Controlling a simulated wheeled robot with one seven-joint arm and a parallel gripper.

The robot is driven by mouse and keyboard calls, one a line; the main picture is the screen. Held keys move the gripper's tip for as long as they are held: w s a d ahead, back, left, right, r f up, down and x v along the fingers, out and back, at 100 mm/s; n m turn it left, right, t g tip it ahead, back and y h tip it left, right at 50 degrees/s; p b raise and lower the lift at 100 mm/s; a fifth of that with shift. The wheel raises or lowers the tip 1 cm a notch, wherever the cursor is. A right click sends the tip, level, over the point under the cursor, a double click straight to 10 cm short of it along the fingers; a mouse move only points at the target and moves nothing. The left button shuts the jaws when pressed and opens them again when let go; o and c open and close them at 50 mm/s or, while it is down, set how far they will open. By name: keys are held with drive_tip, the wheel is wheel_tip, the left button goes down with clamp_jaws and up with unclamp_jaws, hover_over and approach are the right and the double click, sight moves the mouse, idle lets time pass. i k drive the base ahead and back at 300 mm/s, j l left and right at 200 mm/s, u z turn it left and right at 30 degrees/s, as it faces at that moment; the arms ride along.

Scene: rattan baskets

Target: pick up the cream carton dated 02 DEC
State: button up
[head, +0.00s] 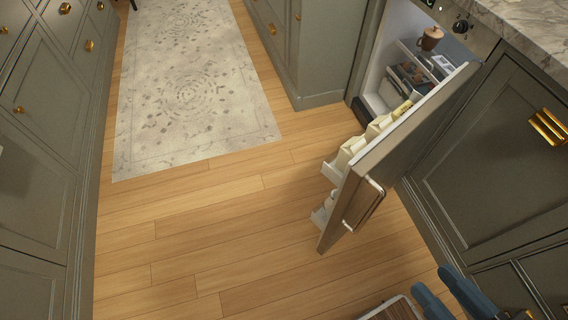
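Several cream-coloured cartons stand on the inner shelf of the open fridge door, right of the middle in the head view. One carton (349,151) is near the door's outer end and another carton (378,127) is closer to the hinge. No date can be read on any of them, so I cannot tell which one is dated 02 DEC. The fridge door (400,142) partly hides them.
The door, with its handle (364,205), juts over the wooden floor (225,235). Inside the fridge stand a brown lidded pot (430,38) and stacked containers. Floor left of the door is clear, towards a pale rug (190,95).

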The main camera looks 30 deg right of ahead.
sight(376, 127)
drive_tip(key=j+u, duration=0.1)
drive_tip(key=u, duration=0.4)
drive_tip(key=j+u, duration=0.1)
drive_tip(key=u, duration=0.35)
drive_tip(key=i+u, duration=0.1)
drive_tip(key=u, duration=0.4)
drive_tip(key=i+j+u, duration=0.25)
drive_tip(key=i, duration=0.2)
drive_tip(key=i+z, duration=0.55)
drive_tip(key=z, duration=0.15)
drive_tip(key=i+z, duration=0.35)
drive_tip(key=i+l+z, duration=0.35)
drive_tip(key=i, duration=0.3)
drive_tip(key=i+z, duration=0.4)
drive_tip(key=i, duration=0.2)
drive_tip(key=i+l+u, duration=0.1)
drive_tip(key=i, duration=0.7)
drive_tip(key=i+z, duration=0.1)
drive_tip(key=z, duration=0.35)
drive_tip(key=i+j+z, duration=0.1)
drive_tip(key=z, duration=0.85)
drive_tip(key=j+z, duration=0.15)
drive_tip(key=z, duration=0.3)
drive_tip(key=j+z, duration=0.1)
drive_tip(key=z, duration=0.85)
drive_tip(key=j+z, duration=0.15)
drive_tip(key=z, duration=0.85)
drive_tip(key=k+j, duration=0.05)
